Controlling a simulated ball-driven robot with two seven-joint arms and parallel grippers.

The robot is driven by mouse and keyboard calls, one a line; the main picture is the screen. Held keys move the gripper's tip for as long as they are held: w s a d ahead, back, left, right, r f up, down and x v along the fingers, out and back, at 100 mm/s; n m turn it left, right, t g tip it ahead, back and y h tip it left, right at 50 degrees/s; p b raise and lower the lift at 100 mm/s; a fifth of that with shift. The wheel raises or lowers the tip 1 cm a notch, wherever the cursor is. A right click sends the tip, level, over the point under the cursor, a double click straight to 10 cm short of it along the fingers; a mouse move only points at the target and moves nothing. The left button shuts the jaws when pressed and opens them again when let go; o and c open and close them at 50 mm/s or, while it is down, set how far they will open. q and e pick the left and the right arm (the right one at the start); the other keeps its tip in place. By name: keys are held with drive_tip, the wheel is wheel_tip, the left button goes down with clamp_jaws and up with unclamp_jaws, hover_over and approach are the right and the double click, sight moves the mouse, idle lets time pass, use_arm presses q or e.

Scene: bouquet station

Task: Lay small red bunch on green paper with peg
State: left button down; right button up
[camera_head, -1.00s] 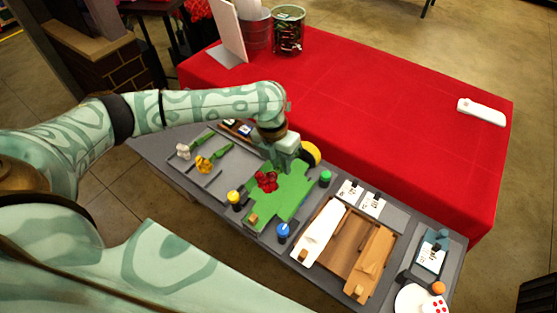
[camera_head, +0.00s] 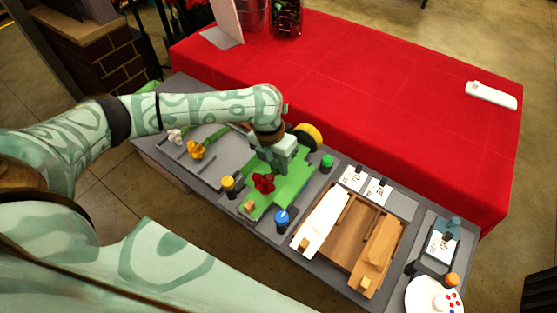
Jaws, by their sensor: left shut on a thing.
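The small red bunch (camera_head: 263,184) shows just below my left gripper (camera_head: 272,168), over the green paper (camera_head: 290,187). My left gripper is shut on the bunch; its stems are mostly hidden by the gripper. I cannot tell whether the bunch touches the paper. A small wooden peg (camera_head: 248,207) is at the paper's near left edge, a little nearer to me than the red heads. My right gripper is not in view.
A yellow bunch (camera_head: 196,150) and a white bunch (camera_head: 175,136) lie in the grey tray at left. Yellow (camera_head: 228,183), blue (camera_head: 282,217) and green (camera_head: 327,161) topped posts stand around the paper. A yellow roll (camera_head: 310,134) is behind. A wooden rack (camera_head: 350,240) stands right.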

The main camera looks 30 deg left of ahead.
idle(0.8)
use_arm(q)
drive_tip(key=shift+f+p, duration=0.3)
drive_tip(key=shift+p, duration=0.05)
idle(0.4)
drive_tip(key=c, duration=0.8)
unclamp_jaws()
drive_tip(key=shift+r, duration=0.1)
wheel_tip(320, 180, up, 7)
drive_tip(key=p, duration=0.7)
